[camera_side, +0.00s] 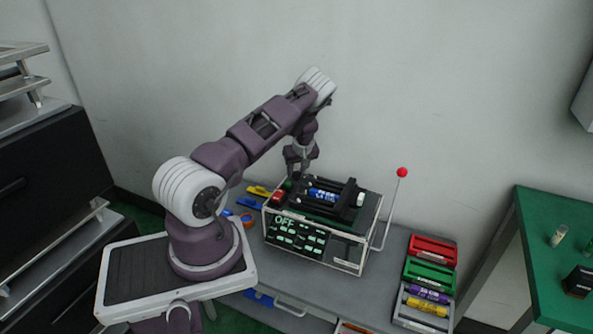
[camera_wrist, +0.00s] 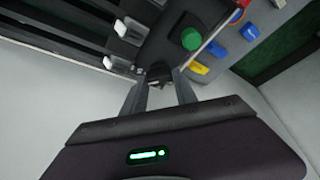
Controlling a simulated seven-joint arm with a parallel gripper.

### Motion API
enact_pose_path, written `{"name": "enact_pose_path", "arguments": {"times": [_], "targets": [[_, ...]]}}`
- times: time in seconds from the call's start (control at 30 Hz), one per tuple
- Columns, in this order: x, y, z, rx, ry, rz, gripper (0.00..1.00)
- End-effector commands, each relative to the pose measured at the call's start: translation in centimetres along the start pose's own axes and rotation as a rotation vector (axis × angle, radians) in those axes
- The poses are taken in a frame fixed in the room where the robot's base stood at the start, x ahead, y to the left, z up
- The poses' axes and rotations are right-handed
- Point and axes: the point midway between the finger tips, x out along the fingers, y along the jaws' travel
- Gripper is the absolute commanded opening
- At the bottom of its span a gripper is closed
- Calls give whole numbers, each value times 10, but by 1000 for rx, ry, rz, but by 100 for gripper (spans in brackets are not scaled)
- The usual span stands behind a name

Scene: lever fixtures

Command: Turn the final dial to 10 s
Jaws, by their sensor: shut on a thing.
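The machine (camera_side: 350,250) is a box on the grey table, with "OFF" and several lines in green on its front display (camera_side: 290,230). My gripper (camera_side: 293,174) reaches down to the back left of its top. In the wrist view my gripper (camera_wrist: 159,78) is shut on a small dark knob (camera_wrist: 158,70), apparently the dial, mostly hidden between the fingertips. I cannot read its setting. A green button (camera_wrist: 190,39) is close by on the same dark panel, apart from the fingers.
Black rails and a blue cylinder (camera_side: 322,195) are on the machine's top. A lever with a red ball (camera_side: 402,172) rises at its right. A red button (camera_side: 278,196) is on the top left. Coloured trays (camera_side: 432,249) are to the right. Blue and yellow pieces lie behind left.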

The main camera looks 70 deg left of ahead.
Motion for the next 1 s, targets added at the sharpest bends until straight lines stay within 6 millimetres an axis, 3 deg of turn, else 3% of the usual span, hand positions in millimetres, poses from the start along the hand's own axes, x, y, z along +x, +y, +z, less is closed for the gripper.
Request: {"name": "enact_pose_path", "arguments": {"times": [0.6, 1.0], "targets": [[0, 3, -1, -505, 0, -210, 0], [1, 3, -1, -696, -1, -287, 0]]}}
